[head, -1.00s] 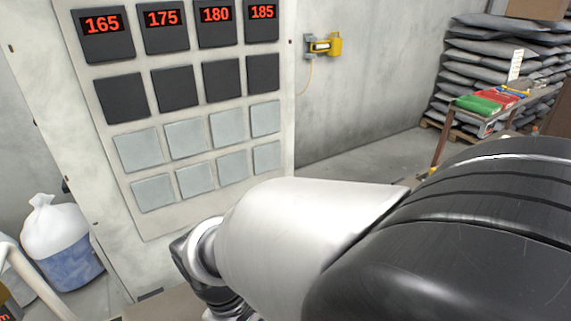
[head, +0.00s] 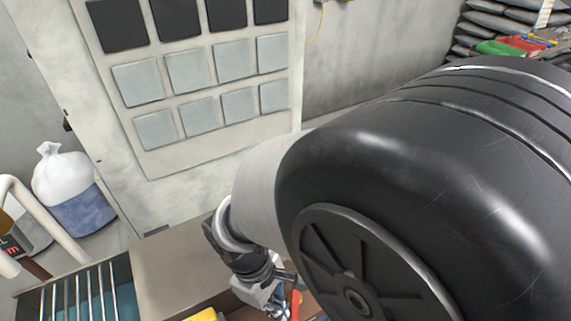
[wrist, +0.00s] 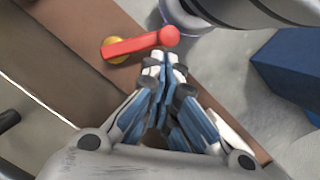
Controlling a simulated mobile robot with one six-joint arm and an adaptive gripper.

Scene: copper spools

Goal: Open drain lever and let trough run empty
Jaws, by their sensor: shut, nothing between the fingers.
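The red drain lever (wrist: 140,45) shows in the wrist view, with a round knob at its right end and a brass-coloured pivot (wrist: 115,50) at its left. It lies across a brown ledge. My gripper (wrist: 164,60) is shut and empty, its fingertips just below the knob; I cannot tell if they touch it. In the head view my gripper (head: 274,306) is at the bottom edge, beside a red piece of the lever (head: 296,304). A trough (head: 130,285) at lower left has metal bars over teal liquid; my arm hides much of the right side.
A tall pale cabinet (head: 120,150) with square panels stands behind. A white railing (head: 45,215) is at the left, near a tied bag (head: 63,177). The wrist view shows a blue block (wrist: 285,70) at right and a dark cylinder (wrist: 245,10) above.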

